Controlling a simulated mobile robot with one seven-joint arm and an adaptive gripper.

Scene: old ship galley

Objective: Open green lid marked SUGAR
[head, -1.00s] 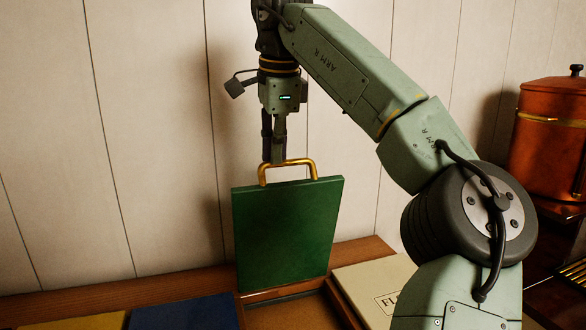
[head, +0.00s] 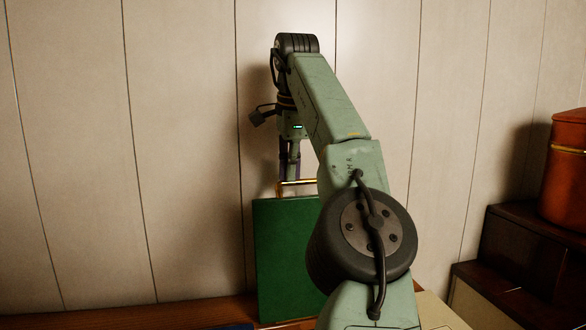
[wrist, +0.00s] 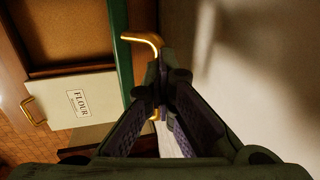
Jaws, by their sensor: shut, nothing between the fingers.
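The green lid (head: 285,260) stands raised on edge near the wall, its broad green face toward the head camera; no SUGAR marking shows. Its brass handle (head: 297,186) is at the top edge, partly behind my arm. In the wrist view the green lid (wrist: 121,45) shows as a narrow edge, with the brass handle (wrist: 143,39) beside my fingers. My gripper (head: 289,176) is at the handle, fingers down. In the wrist view my gripper (wrist: 165,75) is shut with nothing between its fingertips, which overlap the handle; contact is unclear.
An open, empty-looking brown compartment (wrist: 68,33) lies beside the raised lid. A cream FLOUR lid (wrist: 52,108) with a brass handle lies shut nearby. The panelled wall (head: 190,150) is close behind. A copper container (head: 567,170) stands on dark steps at right.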

